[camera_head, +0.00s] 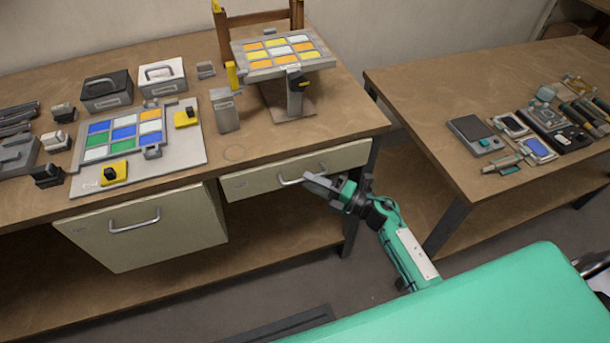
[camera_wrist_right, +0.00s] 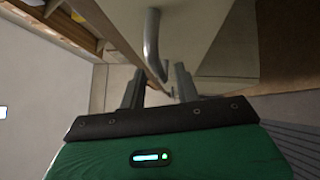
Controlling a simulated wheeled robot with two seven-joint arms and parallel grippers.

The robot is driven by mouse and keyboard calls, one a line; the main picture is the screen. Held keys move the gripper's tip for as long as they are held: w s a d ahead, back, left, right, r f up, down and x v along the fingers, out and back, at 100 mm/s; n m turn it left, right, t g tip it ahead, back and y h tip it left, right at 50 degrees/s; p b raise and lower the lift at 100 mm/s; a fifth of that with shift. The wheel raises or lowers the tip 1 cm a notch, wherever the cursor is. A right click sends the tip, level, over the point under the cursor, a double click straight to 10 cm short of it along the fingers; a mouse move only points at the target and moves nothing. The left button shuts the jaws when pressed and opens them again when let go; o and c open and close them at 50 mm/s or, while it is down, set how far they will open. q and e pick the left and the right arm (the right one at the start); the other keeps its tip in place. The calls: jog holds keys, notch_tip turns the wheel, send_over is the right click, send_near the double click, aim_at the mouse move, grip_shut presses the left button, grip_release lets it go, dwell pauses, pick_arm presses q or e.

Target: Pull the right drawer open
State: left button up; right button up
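The right drawer (camera_head: 250,184) is a cream, shallow front under the main table's edge; it looks closed. Its metal bar handle (camera_head: 289,182) shows beside my right gripper (camera_head: 311,179), which reaches in from the right. In the right wrist view the handle (camera_wrist_right: 152,45) curves down towards the gap of my right gripper (camera_wrist_right: 158,82). The two dark fingers stand apart, with the handle's near end between them or just ahead of them; I cannot tell contact. My left gripper is not in view.
A larger cream drawer front (camera_head: 170,240) with its own handle is to the left. Coloured glass panels, tools and boxes cover the main table (camera_head: 330,120). A second table (camera_head: 420,85) with devices stands at the right.

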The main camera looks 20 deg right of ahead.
jog(key=shift+x, duration=1.25)
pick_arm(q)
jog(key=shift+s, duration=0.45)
pick_arm(e)
grip_shut()
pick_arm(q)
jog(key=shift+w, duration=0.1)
pick_arm(e)
jog(key=shift+f, duration=0.1)
